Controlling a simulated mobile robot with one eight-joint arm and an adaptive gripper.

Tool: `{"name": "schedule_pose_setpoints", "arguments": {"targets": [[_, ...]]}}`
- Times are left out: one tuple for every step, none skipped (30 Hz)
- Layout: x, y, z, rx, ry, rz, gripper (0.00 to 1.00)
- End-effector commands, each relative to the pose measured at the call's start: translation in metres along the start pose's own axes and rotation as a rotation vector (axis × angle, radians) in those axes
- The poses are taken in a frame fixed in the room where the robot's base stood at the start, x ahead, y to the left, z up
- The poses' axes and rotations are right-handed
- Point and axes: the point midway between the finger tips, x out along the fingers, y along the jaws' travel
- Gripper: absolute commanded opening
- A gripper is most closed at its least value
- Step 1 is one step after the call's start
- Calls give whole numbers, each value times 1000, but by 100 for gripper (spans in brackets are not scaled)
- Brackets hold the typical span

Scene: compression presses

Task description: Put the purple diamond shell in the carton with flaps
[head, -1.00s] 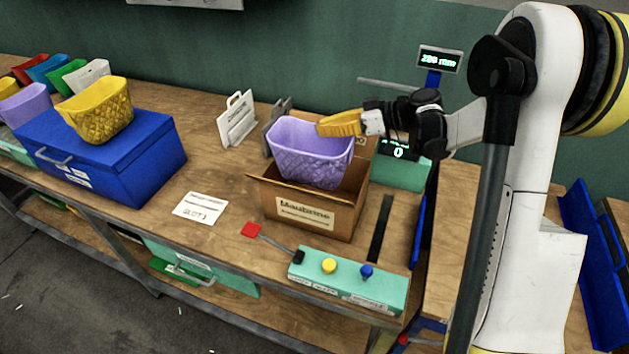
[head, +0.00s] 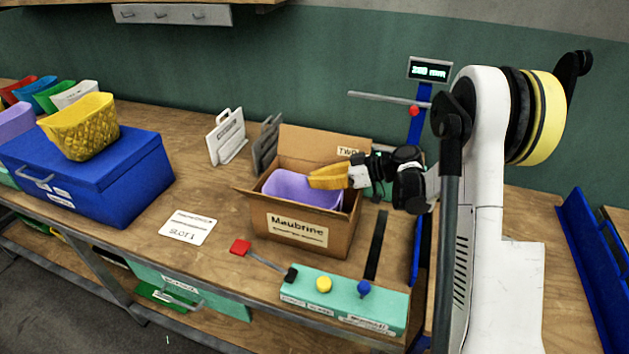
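The purple diamond shell (head: 300,190) sits down inside the open carton with flaps (head: 275,228), its rim near the level of the carton's walls. Its lower body is hidden by the carton's front wall, so I cannot tell whether it touches the bottom. My gripper (head: 318,177) reaches in from the right, its yellow fingers at the shell's right rim. The fingers look close together on that rim, but the far finger is hidden and I cannot see whether they grip it.
A green control box (head: 343,298) with a yellow and a blue knob stands in front of the carton. A red-ended lever (head: 241,247) sticks out left. A blue case (head: 85,180) carries a yellow basket (head: 82,128). Grey plates (head: 266,143) stand behind left.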

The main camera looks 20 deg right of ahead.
Motion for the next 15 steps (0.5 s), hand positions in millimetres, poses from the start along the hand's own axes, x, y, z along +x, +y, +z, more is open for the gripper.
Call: {"name": "schedule_pose_setpoints", "arguments": {"targets": [[0,0,1,0,0,0,0],[1,0,2,0,0,0,0],[1,1,3,0,0,0,0],[2,1,4,0,0,0,0],[2,1,5,0,0,0,0],[3,1,6,0,0,0,0],[3,1,7,0,0,0,0],[3,1,8,0,0,0,0],[4,2,9,0,0,0,0],[4,2,10,0,0,0,0],[4,2,11,0,0,0,0],[5,2,12,0,0,0,0],[5,2,12,0,0,0,0],[5,2,11,0,0,0,0],[4,2,11,0,0,0,0]]}}
